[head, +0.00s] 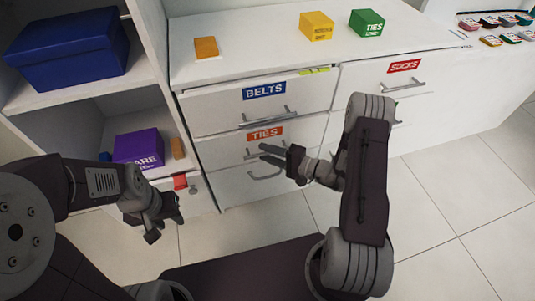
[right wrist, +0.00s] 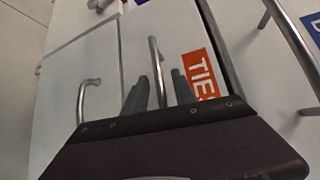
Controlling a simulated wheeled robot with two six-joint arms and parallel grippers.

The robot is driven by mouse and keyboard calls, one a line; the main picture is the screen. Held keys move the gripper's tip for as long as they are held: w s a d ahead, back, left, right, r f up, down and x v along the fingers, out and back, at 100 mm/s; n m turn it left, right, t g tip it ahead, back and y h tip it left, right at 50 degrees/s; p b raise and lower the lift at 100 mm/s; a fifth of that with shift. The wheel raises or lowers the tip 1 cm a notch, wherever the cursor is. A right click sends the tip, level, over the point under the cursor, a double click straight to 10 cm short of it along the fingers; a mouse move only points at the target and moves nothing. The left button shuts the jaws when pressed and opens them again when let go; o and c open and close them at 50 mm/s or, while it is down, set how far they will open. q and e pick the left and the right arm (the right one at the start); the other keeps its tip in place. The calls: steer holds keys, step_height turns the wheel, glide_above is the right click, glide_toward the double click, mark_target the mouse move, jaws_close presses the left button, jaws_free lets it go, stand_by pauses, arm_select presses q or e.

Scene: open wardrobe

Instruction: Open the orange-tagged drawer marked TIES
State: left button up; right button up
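The drawer with the orange TIES tag (head: 264,134) is in the left column of the white chest, below the BELTS drawer (head: 215,118). It looks shut. The tag also shows in the right wrist view (right wrist: 201,75), right of a silver bar handle (right wrist: 155,65). My right gripper (head: 268,154) is in front of this drawer at its handle. In the right wrist view its two fingers (right wrist: 161,92) are apart, with the handle bar between them. Whether they touch the bar I cannot tell. My left gripper (head: 165,224) is open and empty, low at the left.
Below TIES is another handle (head: 265,174). A SOCKS drawer (head: 385,73) is at the right. Orange (head: 206,47), yellow (head: 316,26) and green (head: 367,22) boxes stand on top. Shelves at the left hold blue (head: 68,46) and purple (head: 138,147) boxes. Floor is free at the right.

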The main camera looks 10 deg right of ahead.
jaws_close()
stand_by(1.3)
